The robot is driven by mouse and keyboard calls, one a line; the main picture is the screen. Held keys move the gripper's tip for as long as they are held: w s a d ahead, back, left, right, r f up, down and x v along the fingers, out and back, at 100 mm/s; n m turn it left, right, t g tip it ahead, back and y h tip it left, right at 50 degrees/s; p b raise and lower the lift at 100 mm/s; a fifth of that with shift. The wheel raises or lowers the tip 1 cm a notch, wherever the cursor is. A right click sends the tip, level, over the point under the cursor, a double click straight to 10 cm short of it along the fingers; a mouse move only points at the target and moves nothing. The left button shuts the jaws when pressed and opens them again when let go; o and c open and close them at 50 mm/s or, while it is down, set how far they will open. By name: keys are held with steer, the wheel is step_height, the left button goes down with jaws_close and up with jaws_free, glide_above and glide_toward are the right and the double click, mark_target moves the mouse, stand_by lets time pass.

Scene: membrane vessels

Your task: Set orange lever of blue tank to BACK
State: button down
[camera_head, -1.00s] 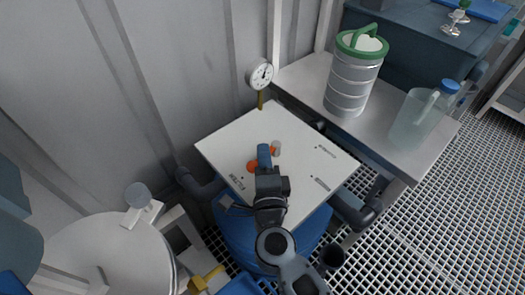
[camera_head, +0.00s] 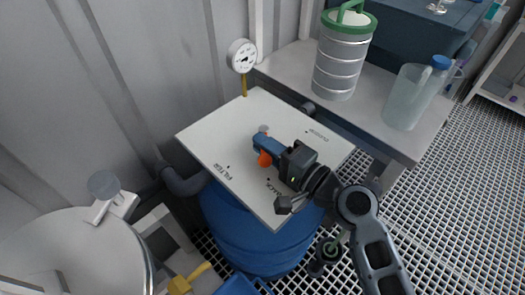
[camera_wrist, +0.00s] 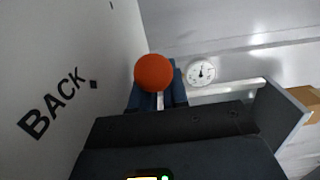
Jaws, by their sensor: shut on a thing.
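The blue tank (camera_head: 245,235) has a white panel (camera_head: 205,135) on top, with the printed words FILTER, BACK and CLOSED. The orange lever's round knob (camera_head: 265,159) shows beside my gripper's blue fingers, on the side of the BACK label (camera_head: 275,189). A grey round hub (camera_head: 263,129) stands just beyond the fingers. My gripper (camera_head: 262,144) is shut on the orange lever. In the wrist view the orange knob (camera_wrist: 154,72) covers part of the blue fingers, and the BACK label (camera_wrist: 50,103) with its black mark is to the left. The lever's shaft is mostly hidden.
A pressure gauge (camera_head: 242,56) stands on a stem behind the panel. A grey bench (camera_head: 365,110) to the right holds a metal canister (camera_head: 341,65) with a green lid and a clear jug (camera_head: 408,100). A pale round vessel (camera_head: 75,255) is at lower left.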

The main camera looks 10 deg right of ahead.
steer(key=shift+s+a+f+n+g+y, duration=0.15)
steer(key=shift+s+a+n+g+y, duration=0.15)
steer(key=shift+s+y, duration=0.1)
steer(key=c, duration=1.4)
jaws_free()
steer(key=shift+c, duration=0.2)
steer(key=shift+o, duration=1.1)
steer(key=shift+w+d, duration=0.1)
steer(key=shift+d, duration=0.05)
steer(key=b+v, duration=0.1)
steer(key=v, duration=0.7)
